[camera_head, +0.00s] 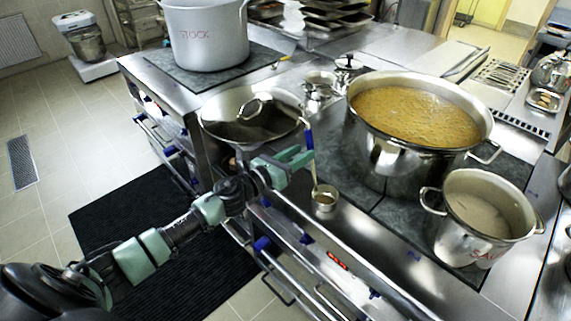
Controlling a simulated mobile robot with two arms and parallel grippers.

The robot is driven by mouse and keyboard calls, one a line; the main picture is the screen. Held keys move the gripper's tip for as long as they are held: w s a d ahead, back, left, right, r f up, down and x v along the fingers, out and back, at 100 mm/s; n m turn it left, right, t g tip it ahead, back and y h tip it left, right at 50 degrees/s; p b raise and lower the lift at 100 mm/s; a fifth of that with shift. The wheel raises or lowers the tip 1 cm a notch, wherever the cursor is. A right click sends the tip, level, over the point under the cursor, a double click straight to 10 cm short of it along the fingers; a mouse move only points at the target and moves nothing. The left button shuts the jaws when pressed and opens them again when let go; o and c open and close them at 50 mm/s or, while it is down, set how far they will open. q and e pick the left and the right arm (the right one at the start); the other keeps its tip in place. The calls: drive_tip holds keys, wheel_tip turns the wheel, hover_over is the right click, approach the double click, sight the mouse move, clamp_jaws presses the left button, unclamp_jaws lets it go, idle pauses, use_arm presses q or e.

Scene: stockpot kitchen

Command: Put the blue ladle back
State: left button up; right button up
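The blue ladle is upright, with its blue handle (308,138) at the top and its small steel cup (325,201) low over the front edge of the stove. My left gripper (300,159) reaches in from the left and appears closed around the ladle at the handle. Its pale green fingers partly hide the handle there. I cannot tell whether the cup touches the stove top. My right gripper is not in view.
A large soup pot (372,150) stands right of the ladle. A smaller pot (462,232) stands at the front right. A lidded pan (222,128) is behind my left gripper, and a stock pot (208,50) stands farther back. A dark mat (130,215) covers the floor.

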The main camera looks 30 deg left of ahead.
use_arm(q)
drive_tip(key=b+v, duration=0.1)
drive_tip(key=v, duration=0.6)
